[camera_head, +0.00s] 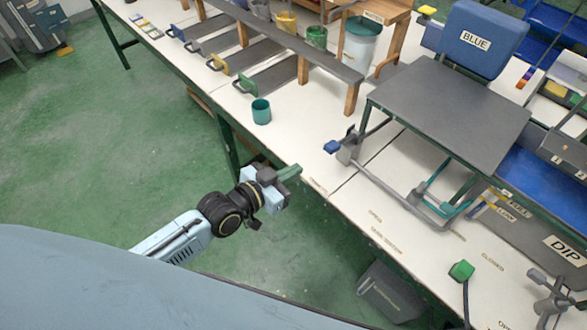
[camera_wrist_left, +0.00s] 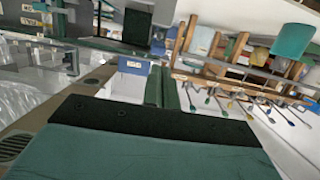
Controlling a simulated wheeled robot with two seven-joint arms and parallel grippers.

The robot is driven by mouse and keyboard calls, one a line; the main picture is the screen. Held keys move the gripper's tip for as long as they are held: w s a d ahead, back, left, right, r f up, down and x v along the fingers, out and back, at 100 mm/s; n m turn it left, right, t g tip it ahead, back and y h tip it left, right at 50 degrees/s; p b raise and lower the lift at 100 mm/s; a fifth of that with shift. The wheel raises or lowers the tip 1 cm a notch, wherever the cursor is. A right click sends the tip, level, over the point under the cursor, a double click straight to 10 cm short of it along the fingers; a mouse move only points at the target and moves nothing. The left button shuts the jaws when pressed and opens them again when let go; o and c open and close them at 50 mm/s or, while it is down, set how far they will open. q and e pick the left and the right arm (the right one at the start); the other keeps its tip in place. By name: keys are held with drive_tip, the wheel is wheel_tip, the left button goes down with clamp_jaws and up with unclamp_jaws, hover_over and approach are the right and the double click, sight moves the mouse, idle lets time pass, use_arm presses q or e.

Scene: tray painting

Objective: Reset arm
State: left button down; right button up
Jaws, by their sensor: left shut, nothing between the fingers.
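My left arm comes in from the left in the head view. Its gripper (camera_head: 288,173) is shut and empty, in the air near the front edge of the white table (camera_head: 325,215). The shut green fingers (camera_wrist_left: 163,90) also show in the left wrist view, with nothing between them. My right gripper is in neither view.
A teal cup (camera_head: 261,111) stands near the table edge, beyond my left gripper. A rack (camera_head: 290,38) with several handled trays is behind it. A dark raised plate (camera_head: 450,108) on a frame stands right, with a blue "BLUE" box (camera_head: 485,45) behind. Green floor lies open at left.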

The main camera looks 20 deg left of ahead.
use_arm(q)
drive_tip(key=s+a+f+n+g+y, duration=0.1)
drive_tip(key=s+a+f+g+y, duration=0.2)
drive_tip(key=f, duration=0.6)
drive_tip(key=s+a+f+n, duration=0.1)
drive_tip(key=s+a+f, duration=0.3)
drive_tip(key=f, duration=0.5)
drive_tip(key=s+a+f+g+y, duration=0.2)
drive_tip(key=s+f, duration=0.3)
drive_tip(key=f, duration=0.4)
drive_tip(key=s+a+f+g+y, duration=0.1)
drive_tip(key=s+f+g, duration=0.2)
drive_tip(key=s+f, duration=0.4)
drive_tip(key=s+a+f+n+g+y+b, duration=0.1)
drive_tip(key=s+f+g, duration=0.3)
drive_tip(key=s, duration=1.7)
wheel_tip(320, 180, down, 3)
drive_tip(key=shift+r, duration=0.15)
drive_tip(key=shift+a, duration=0.1)
